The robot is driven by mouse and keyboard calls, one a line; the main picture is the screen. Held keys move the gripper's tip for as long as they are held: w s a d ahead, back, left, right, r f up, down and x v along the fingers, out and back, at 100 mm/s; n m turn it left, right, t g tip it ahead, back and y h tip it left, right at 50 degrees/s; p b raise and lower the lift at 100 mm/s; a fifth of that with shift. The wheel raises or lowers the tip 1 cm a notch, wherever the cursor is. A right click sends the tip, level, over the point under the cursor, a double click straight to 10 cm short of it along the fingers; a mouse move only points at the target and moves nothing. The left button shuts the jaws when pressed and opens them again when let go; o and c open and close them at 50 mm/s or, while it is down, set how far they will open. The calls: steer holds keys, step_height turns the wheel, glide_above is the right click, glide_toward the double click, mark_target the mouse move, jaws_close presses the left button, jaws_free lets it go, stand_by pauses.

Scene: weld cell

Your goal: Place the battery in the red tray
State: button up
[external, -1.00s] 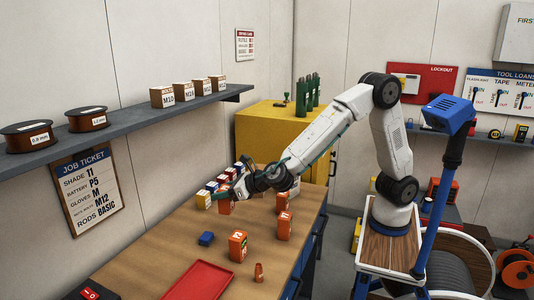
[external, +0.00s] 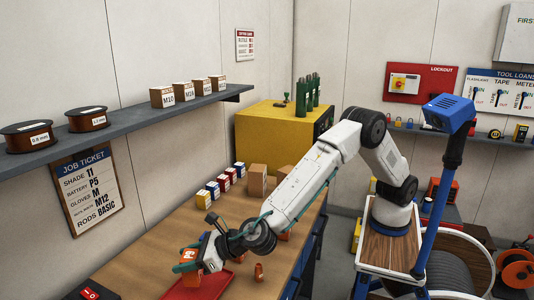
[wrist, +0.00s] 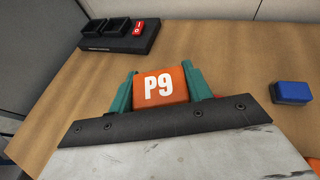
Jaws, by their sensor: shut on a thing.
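Another orange battery (external: 285,236) is partly hidden behind my arm. The job ticket (external: 88,187) on the wall reads battery P5.
A blue block (wrist: 292,93) lies on the bench to the right in the wrist view. A black box with a red switch (wrist: 137,28) is at upper left. A small orange item (external: 258,272) stands right of the tray. Several small boxes (external: 222,183) line the back.

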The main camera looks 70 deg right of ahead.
steer(key=shift+f, duration=2.25)
steer(key=shift+f, duration=0.1)
steer(key=o, duration=1.2)
